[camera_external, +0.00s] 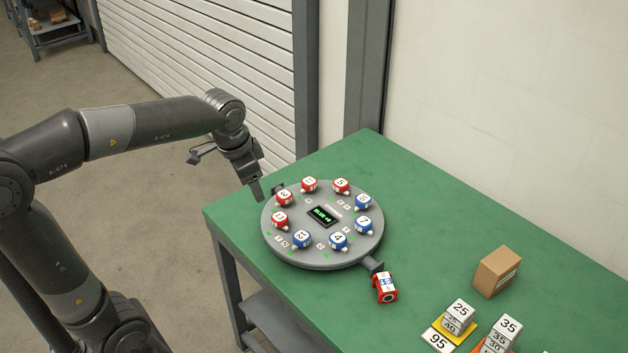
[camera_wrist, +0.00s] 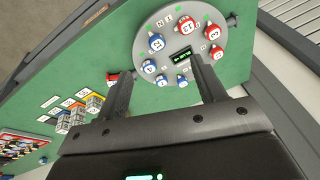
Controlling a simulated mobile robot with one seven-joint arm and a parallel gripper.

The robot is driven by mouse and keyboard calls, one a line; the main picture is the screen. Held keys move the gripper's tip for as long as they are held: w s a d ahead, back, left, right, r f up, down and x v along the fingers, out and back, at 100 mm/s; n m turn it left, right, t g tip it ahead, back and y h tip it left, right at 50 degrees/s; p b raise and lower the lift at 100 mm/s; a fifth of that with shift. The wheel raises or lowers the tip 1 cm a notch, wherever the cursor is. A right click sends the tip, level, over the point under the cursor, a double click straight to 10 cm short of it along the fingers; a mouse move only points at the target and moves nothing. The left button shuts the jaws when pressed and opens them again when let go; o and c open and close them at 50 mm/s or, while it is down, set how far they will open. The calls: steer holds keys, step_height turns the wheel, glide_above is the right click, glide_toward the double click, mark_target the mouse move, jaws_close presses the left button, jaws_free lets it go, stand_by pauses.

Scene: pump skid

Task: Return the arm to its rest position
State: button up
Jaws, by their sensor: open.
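My arm reaches in from the left in the external view, bent at the elbow. My gripper (camera_external: 258,190) points down near the left rim of a round grey turntable-like disc (camera_external: 325,260). In the wrist view my gripper (camera_wrist: 160,80) shows two dark fingers spread apart with nothing held between them. The disc (camera_wrist: 222,32) shows beyond the fingertips. Red blocks (camera_external: 309,184) and blue blocks (camera_external: 338,241) with numbers stand in a ring on the disc around a small green-lit display (camera_external: 323,215). I cannot tell the exact gap between the fingers and the disc.
The disc rests on a green table (camera_external: 410,200). A red block-like item (camera_external: 385,288) lies by its front edge. A cardboard box (camera_external: 497,271) and stacks of numbered blocks (camera_external: 459,316) stand at the right. A wall and shutter (camera_external: 210,50) rise behind; open floor lies left of the table.

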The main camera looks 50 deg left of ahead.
steer(key=s+d+f+n+t, duration=0.1)
steer(key=s+d, duration=0.1)
steer(key=s, duration=0.5)
steer(key=s+d+f+n+t+h, duration=0.1)
steer(key=s+d+f, duration=0.1)
steer(key=s, duration=0.6)
steer(key=shift+d+n+t, duration=0.3)
steer(key=shift+d+n, duration=0.1)
steer(key=shift+d, duration=0.05)
